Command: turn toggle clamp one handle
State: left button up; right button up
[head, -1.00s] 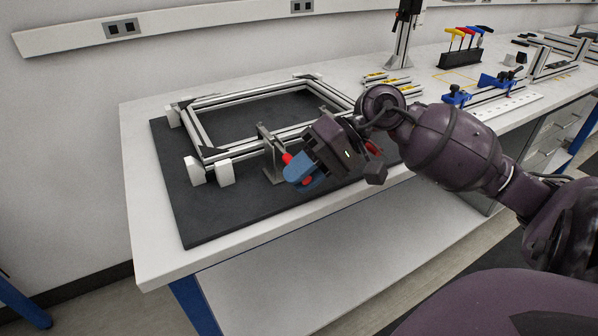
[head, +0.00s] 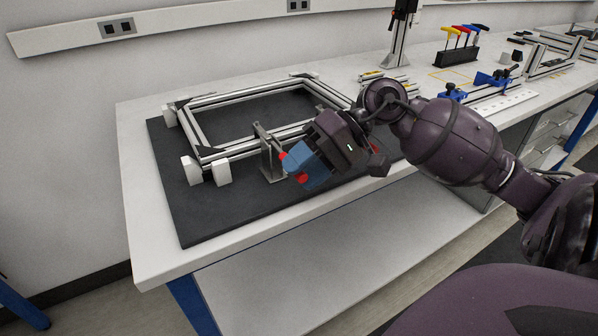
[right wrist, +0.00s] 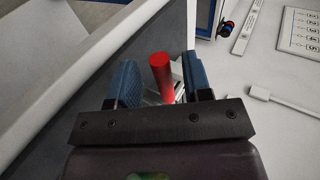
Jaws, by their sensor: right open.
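The toggle clamp (head: 270,160) stands upright at the front side of the aluminium frame, on the dark mat. Its red handle (head: 283,156) shows beside my right gripper (head: 303,167), and a second red patch shows below the blue fingers. In the right wrist view the red handle (right wrist: 161,76) stands between the two blue fingers of my right gripper (right wrist: 164,84). The fingers are open, with gaps on both sides of the handle. The rest of the clamp is mostly hidden by the gripper. My left gripper is not in view.
The aluminium frame (head: 200,130) with white blocks lies on the dark mat (head: 205,225). Hex keys in a black holder (head: 457,56) and blue clamps (head: 490,80) stand farther right.

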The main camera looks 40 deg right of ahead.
jog(key=p+v, duration=0.1)
jog(key=v, duration=0.8)
jog(key=shift+s+d, duration=0.15)
jog(key=shift+s, duration=0.1)
